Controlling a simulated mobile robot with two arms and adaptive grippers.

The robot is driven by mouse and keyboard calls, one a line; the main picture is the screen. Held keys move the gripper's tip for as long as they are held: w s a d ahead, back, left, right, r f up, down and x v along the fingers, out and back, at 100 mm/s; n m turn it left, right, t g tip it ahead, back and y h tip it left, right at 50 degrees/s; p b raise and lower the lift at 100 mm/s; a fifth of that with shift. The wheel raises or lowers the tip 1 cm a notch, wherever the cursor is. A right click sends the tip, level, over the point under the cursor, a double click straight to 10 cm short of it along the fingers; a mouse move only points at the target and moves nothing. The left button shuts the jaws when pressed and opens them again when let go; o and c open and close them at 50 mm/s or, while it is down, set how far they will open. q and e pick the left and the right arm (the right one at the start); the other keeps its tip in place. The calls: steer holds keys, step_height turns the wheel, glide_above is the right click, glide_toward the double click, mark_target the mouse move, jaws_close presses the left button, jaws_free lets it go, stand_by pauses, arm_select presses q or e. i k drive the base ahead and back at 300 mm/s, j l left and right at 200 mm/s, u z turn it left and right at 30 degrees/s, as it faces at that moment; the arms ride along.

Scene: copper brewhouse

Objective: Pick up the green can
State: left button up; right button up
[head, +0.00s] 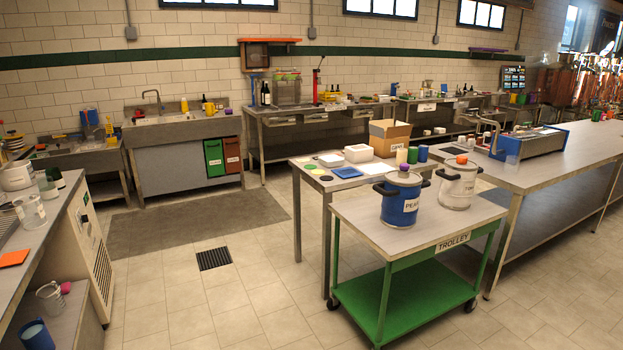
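A small green can (412,155) stands upright on the steel table behind the trolley. It is between a cream can (401,157) on its left and a blue can (423,153) on its right, close beside both. The blue drum on the trolley stands in front of this group. Neither of my grippers shows in the head view.
A cardboard box (389,138) stands behind the cans. A long steel table (550,165) is at right. Open tiled floor (215,300) lies left of the trolley.

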mark_target(413, 154)
steer(key=i+u, duration=0.35)
steer(key=i, duration=0.6)
steer(key=i+l+u, duration=0.1)
steer(key=i+u, duration=0.25)
steer(key=i, duration=0.55)
